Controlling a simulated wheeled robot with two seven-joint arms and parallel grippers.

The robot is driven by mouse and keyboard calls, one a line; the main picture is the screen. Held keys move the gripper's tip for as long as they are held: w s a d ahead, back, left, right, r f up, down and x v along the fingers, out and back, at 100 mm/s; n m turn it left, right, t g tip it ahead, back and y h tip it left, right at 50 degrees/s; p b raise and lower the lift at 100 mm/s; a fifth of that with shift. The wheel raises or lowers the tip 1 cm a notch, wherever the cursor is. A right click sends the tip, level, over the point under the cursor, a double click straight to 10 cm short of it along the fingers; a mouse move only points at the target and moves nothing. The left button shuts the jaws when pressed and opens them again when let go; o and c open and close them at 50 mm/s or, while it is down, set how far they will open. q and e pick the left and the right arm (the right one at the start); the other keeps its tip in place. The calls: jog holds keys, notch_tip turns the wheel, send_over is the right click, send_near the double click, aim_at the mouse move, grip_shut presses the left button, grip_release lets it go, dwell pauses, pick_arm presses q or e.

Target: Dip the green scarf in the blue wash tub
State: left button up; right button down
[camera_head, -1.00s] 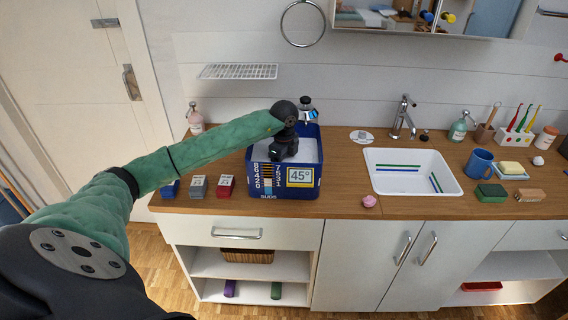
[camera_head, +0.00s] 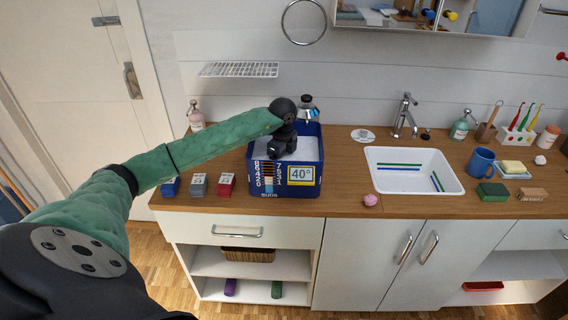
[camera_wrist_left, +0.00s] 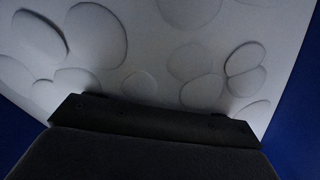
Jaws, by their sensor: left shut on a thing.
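The blue wash tub (camera_head: 313,158) stands on the counter, with a display on its front reading 40° and pale suds inside. The suds also show in the left wrist view (camera_wrist_left: 150,45), with round bubbles. My left gripper (camera_head: 282,150) reaches down into the tub from above. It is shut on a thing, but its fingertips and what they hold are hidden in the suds. No green scarf can be made out in the tub. My right gripper is in neither view.
Small grey (camera_head: 198,184) and red (camera_head: 227,184) boxes stand left of the tub. A dark-topped item (camera_head: 307,106) is behind it. A white sink (camera_head: 413,180) is to the right. Purple (camera_head: 230,287) and green (camera_head: 277,289) rolls lie on the lower shelf.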

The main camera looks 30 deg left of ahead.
pick_arm(q)
jog(key=shift+d, duration=0.15)
dwell(0.3)
jog(key=shift+s+d, duration=0.15)
jog(key=shift+d, duration=0.2)
jog(key=shift+d, duration=0.1)
jog(key=shift+d, duration=0.1)
jog(key=shift+s+d, duration=0.1)
jog(key=shift+d, duration=0.3)
dwell(0.4)
jog(key=shift+a, duration=0.25)
